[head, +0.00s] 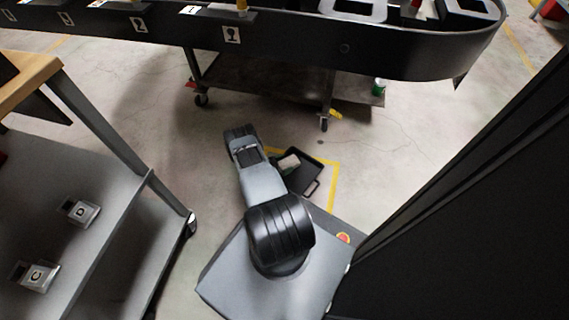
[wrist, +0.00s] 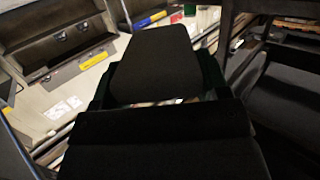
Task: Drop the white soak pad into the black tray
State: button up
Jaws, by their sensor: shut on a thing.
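The black tray (head: 311,179) lies on the floor just right of my arm in the head view. The pale white soak pad (head: 289,161) shows over the tray's left part, partly hidden by my arm. I cannot tell whether it touches the tray floor.
A yellow floor line (head: 334,180) runs beside the tray. A wheeled cart (head: 270,82) stands behind it, under a long black counter (head: 290,48). A grey shelf unit (head: 60,200) stands at left and a tall black panel (head: 470,220) at right. Open floor lies between.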

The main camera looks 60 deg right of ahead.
jog(key=shift+f+b, duration=0.85)
jog(key=shift+f, duration=0.7)
jog(key=o, duration=1)
